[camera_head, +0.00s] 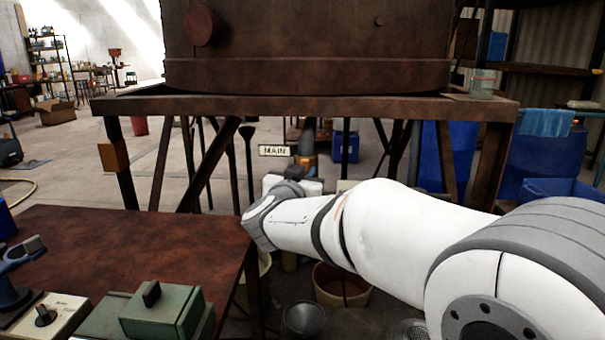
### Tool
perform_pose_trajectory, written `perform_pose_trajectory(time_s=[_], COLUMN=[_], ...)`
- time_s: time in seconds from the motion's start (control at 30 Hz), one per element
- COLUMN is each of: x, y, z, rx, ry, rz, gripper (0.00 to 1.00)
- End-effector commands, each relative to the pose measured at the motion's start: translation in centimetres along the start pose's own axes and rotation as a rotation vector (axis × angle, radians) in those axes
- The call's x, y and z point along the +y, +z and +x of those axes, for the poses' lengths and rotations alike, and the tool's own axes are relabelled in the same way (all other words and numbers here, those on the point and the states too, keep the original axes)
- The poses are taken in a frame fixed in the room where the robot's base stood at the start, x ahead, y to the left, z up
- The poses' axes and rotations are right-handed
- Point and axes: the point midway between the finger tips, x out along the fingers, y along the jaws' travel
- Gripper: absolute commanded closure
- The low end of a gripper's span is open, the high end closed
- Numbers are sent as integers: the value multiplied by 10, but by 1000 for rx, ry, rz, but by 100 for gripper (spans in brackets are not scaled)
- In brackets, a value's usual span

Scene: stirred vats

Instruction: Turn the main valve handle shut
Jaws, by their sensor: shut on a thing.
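A sign reading MAIN (275,151) hangs under the big rusty vat (310,40). Just right of it a dark pipe (309,135) comes down, with an orange-brown fitting (304,161) below it. My white arm reaches in from the lower right, and my gripper (300,184) is at this pipe, just below the sign. The gripper's body shows only in part behind my wrist. Its fingertips and the main valve handle between them are hidden, so the handle's angle cannot be seen. The gripper is shut on the handle.
The vat's rusty frame (330,106) with its braces surrounds the reach. A brown table (120,245) with a green box (160,312) stands at lower left. A bucket (341,287) and a metal funnel (304,318) are on the floor below my arm. Blue barrels (541,155) stand at right.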

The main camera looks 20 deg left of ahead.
Motion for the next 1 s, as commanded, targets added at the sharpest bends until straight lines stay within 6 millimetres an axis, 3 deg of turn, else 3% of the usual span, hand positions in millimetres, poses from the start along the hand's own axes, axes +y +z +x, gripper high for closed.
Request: perform_pose_trajectory(time_s=[1.0], x=[16], y=[9], z=[3], rx=[-173], ry=[2], rz=[874], gripper=[100])
